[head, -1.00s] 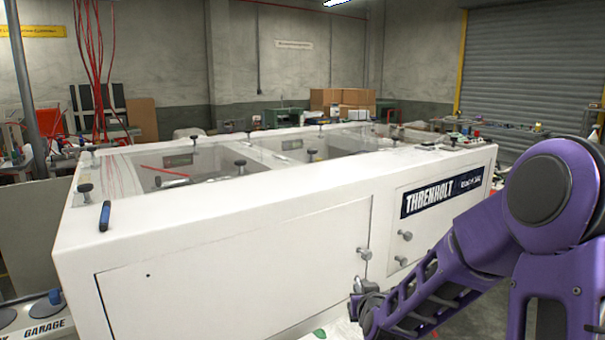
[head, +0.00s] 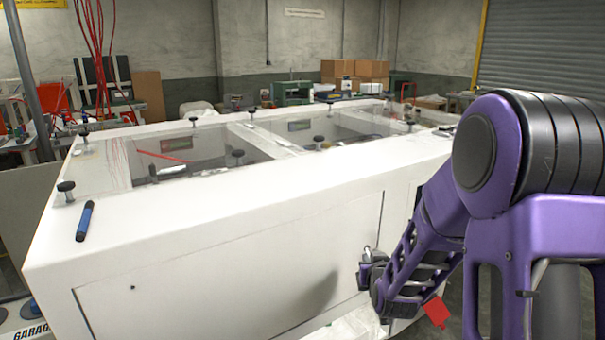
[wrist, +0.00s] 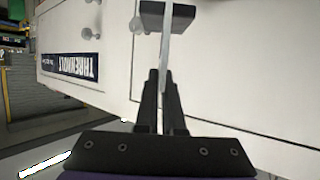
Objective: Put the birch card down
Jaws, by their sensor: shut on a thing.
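My gripper (wrist: 161,80) is shut on a thin, pale strip (wrist: 165,52), seen nearly edge-on in the wrist view. It is probably the birch card, but its face is hidden. A dark block (wrist: 167,16) shows at its far end. In the head view my gripper (head: 369,262) is in front of the white cabinet's front panel, below its top edge. The held thing is too small there to make out clearly.
The long white THRENHOLT cabinet (head: 200,260) has clear windows and black knobs on top. A blue marker-like stick (head: 84,222) lies near its left corner. Crumpled white plastic (head: 352,326) lies below my gripper. A red piece (head: 437,312) shows beside my arm.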

